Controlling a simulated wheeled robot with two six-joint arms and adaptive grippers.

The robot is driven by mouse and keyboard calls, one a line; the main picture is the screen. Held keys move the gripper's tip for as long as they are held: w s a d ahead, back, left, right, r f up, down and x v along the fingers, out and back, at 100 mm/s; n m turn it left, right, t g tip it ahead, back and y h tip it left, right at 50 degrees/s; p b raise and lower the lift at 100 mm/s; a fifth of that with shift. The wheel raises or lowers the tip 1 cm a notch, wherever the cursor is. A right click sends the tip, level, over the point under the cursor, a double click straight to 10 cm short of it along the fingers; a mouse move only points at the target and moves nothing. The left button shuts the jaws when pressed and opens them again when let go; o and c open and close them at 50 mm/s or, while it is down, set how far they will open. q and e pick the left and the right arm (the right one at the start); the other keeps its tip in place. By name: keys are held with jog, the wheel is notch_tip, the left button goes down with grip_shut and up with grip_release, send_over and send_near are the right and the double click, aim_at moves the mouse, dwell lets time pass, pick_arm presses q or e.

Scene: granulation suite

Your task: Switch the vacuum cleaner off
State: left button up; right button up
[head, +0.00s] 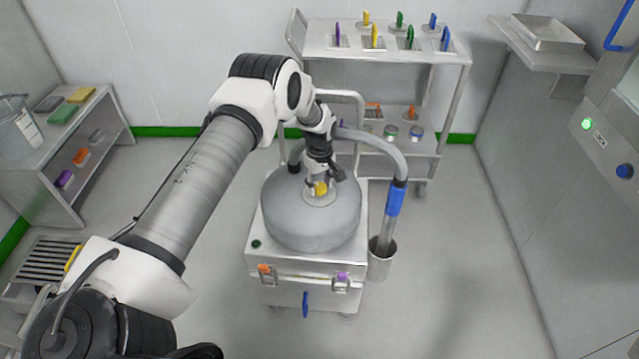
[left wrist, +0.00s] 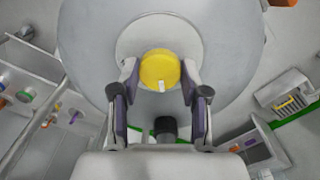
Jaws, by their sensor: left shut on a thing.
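The vacuum cleaner (head: 310,222) is a grey drum on a steel box cart in the middle of the floor. A yellow knob (head: 321,188) sits on a pale round plate on top of the drum. In the left wrist view the yellow knob (left wrist: 160,70) has a white mark pointing toward the gripper's side. My left gripper (head: 318,181) reaches down over the drum top. Its fingers (left wrist: 160,78) are on either side of the knob and shut on it. A small dark green button or lamp (head: 256,244) is on the cart's front left corner. My right gripper is not in view.
A grey hose with a blue grip (head: 395,200) runs down into a steel cup (head: 380,262) right of the cart. A steel trolley (head: 440,56) with coloured tools stands behind. A shelf unit (head: 100,150) stands left. The floor at right is clear.

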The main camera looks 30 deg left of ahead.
aim_at(320, 187)
pick_arm(q)
jog(key=shift+s, duration=0.1)
jog(key=o, duration=1.1)
jog(key=shift+o, duration=0.2)
notch_tip(320, 187, up, 12)
jog(key=shift+f, duration=0.1)
